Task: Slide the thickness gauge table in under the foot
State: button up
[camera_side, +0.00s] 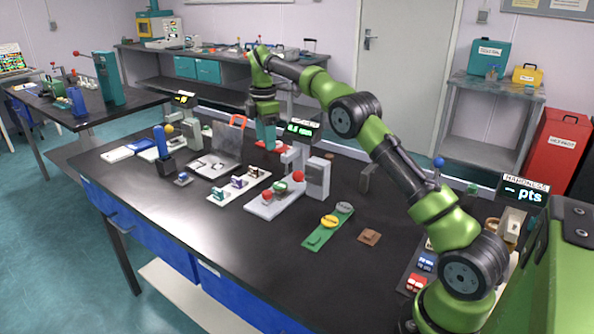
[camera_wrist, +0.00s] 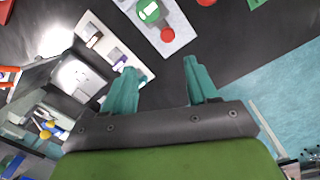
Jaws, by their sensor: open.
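The thickness gauge stands mid-bench in the side view, with a pale base plate (camera_side: 268,208), a grey upright block (camera_side: 317,177) and a lit display (camera_side: 300,129). A small green table (camera_side: 281,188) sits on the base, with a red knob (camera_side: 267,195) at its front left. Another red ball (camera_side: 298,176) shows higher up by the block. The foot is too small to make out. In the wrist view the green table (camera_wrist: 149,11) and red knob (camera_wrist: 167,35) are at the top, beyond my fingertips. My gripper (camera_wrist: 163,77) is open and empty; its teal fingers (camera_side: 265,133) hang behind the gauge.
A white strip with small samples (camera_side: 238,187) lies left of the gauge. A grey box-like panel (camera_side: 216,149) stands behind it. A green strip with a yellow disc (camera_side: 328,222) and a brown square (camera_side: 369,237) lie to the right. The front bench edge is clear.

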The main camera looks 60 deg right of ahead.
jog(key=n, duration=0.2)
send_near(268, 192)
jog(key=shift+n, duration=0.4)
jog(key=f, duration=0.8)
jog(key=shift+w+d+f, duration=0.15)
jog(key=shift+d+f, duration=0.05)
jog(key=shift+f, duration=0.15)
grip_shut()
